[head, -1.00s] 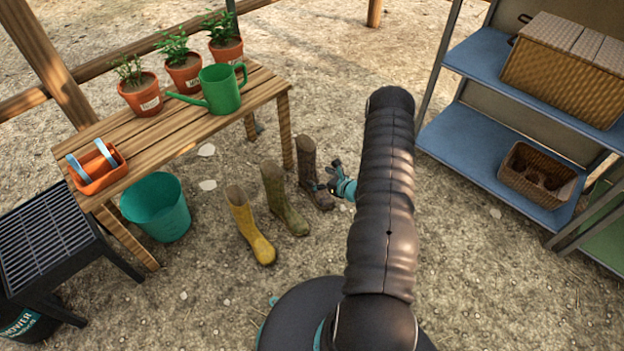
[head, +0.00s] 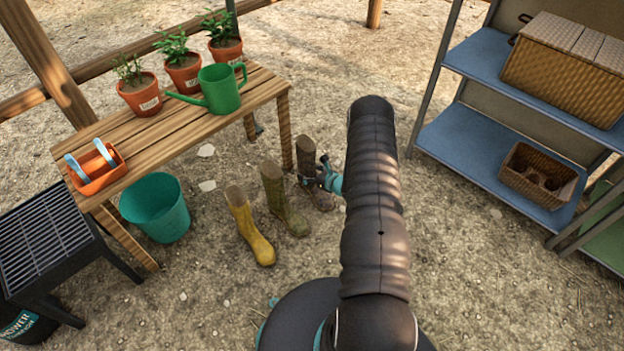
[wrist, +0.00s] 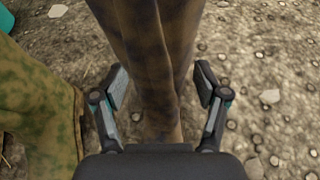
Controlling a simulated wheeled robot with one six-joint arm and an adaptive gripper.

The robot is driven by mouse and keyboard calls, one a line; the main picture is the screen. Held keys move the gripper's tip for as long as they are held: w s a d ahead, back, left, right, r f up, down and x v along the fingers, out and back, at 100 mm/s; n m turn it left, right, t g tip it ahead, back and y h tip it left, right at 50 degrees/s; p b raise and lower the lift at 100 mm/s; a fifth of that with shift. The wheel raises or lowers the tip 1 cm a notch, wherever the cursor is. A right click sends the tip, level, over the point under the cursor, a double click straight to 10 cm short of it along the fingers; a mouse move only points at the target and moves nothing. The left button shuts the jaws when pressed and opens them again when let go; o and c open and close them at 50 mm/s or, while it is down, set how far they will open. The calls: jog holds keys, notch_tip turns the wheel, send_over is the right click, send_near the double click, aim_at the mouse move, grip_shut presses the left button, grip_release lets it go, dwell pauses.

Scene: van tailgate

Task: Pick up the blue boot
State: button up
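No blue boot shows in either view. Three boots stand upright in a row on the ground: a yellow boot (head: 248,232), an olive green boot (head: 283,205) and a dark brown boot (head: 307,152). My gripper (head: 318,176) is at the brown boot's shaft, partly covering it in the head view. In the wrist view the brown boot (wrist: 152,60) rises between my two open fingers (wrist: 160,86), with a gap on the right side. The left pad is close to the shaft; I cannot tell if it touches. The green boot (wrist: 40,95) stands just left of my left finger.
A wooden table (head: 185,118) stands behind and left of the boots, its near right leg close to the brown boot. A teal bucket (head: 158,207) is left of the yellow boot. A blue shelf unit (head: 470,150) is at the right. Gravel ground in front is clear.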

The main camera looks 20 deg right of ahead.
jog(key=c, duration=1)
jog(key=shift+r, duration=0.1)
jog(key=shift+c, duration=0.2)
